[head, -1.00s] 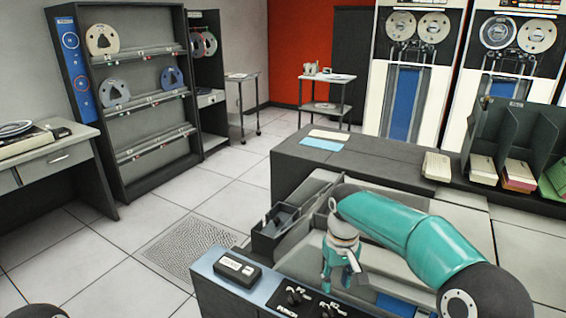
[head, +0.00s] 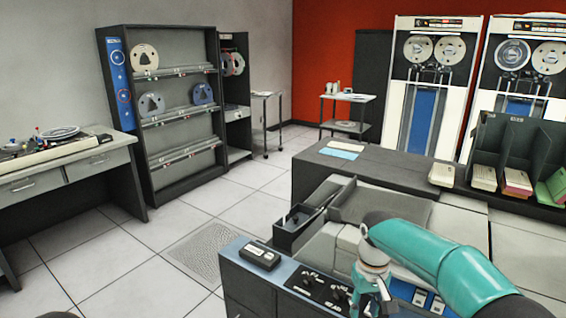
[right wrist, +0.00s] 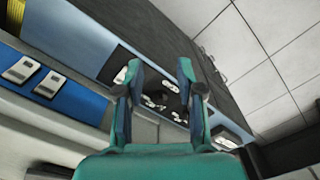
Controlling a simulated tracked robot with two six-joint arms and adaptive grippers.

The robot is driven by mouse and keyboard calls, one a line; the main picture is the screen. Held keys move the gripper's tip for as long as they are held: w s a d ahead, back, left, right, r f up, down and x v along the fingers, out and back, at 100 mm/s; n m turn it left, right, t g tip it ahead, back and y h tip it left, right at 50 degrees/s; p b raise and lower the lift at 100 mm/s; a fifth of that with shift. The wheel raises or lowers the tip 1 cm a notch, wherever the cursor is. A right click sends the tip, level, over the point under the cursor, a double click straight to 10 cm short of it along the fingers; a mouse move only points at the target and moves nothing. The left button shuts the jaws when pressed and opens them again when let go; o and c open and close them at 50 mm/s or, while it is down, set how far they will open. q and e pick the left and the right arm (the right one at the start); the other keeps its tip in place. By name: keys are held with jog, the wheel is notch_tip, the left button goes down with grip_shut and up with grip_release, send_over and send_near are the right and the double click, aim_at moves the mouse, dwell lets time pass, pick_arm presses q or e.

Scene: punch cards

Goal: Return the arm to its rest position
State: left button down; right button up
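My right arm, with teal links, comes in from the lower right in the head view. Its gripper (head: 372,306) points down over the front of the card punch machine (head: 345,255), near the control panel. In the right wrist view the two fingers of this gripper (right wrist: 158,72) stand apart with nothing between them. The dark panel with light knobs (right wrist: 165,103) shows beyond them. I cannot tell the exact height of the fingertips above the panel. My left gripper is not in view.
A small black box (head: 258,256) sits on the machine's left front corner. White switches (right wrist: 48,84) on a blue strip lie beside the gripper. A dark counter (head: 400,170) with card holders stands behind. Open floor (head: 130,240) lies to the left.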

jog(key=s+f+g+y, duration=0.1)
jog(key=s+f+g, duration=0.1)
jog(key=s+f, duration=0.6)
jog(key=s+f+g+y, duration=0.15)
jog(key=s+f, duration=0.35)
jog(key=f, duration=0.5)
jog(key=s+a+f+m+t, duration=0.2)
jog(key=s+a+f, duration=0.1)
jog(key=s, duration=0.3)
jog(key=s+a+f+m+t+y+p, duration=0.1)
jog(key=s+a+f+t, duration=0.1)
jog(key=s+f, duration=0.3)
jog(key=shift+s+a+f+m, duration=0.35)
jog(key=shift+s+a, duration=0.3)
jog(key=shift+s, duration=0.6)
jog(key=shift+t+y, duration=0.25)
